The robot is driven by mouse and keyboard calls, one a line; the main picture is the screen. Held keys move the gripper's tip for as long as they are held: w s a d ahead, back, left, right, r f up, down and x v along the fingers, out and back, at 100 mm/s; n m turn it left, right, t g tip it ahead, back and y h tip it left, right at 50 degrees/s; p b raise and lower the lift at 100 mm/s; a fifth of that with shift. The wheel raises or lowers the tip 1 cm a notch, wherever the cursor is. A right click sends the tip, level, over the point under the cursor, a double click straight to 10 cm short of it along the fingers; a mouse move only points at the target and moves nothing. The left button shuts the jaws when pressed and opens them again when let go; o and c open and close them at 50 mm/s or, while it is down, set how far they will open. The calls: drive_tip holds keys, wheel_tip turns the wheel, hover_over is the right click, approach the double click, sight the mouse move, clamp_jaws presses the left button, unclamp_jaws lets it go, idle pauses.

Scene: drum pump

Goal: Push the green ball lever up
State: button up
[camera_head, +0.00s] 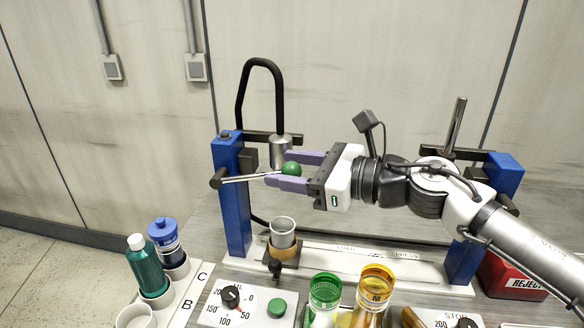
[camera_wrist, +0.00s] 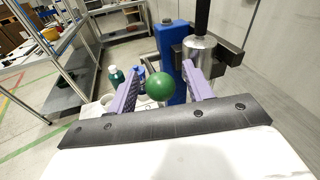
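The green ball (camera_head: 291,168) is the end knob of a thin silver lever (camera_head: 246,178). The lever runs nearly level from a pivot on the left blue post (camera_head: 232,205). My gripper (camera_head: 287,171) reaches in from the right, with its two purple fingers on either side of the ball. In the wrist view the ball (camera_wrist: 159,87) sits between the fingers (camera_wrist: 162,84), with a visible gap on each side. The gripper is open. Whether a finger touches the ball lightly, I cannot tell.
A metal nozzle (camera_head: 281,152) hangs close behind the ball, above a metal cup (camera_head: 283,233). A black hose (camera_head: 261,66) arches above. Green and amber jars (camera_head: 324,293), bottles (camera_head: 147,264) and a dial panel (camera_head: 241,304) stand in front. A red reject box (camera_head: 512,276) is at right.

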drive_tip(key=b+v, duration=0.2)
drive_tip(key=v, duration=0.4)
drive_tip(key=shift+d, duration=0.25)
drive_tip(key=shift+s+d+r, duration=0.1)
drive_tip(key=shift+s+d, duration=0.25)
drive_tip(key=shift+d, duration=0.05)
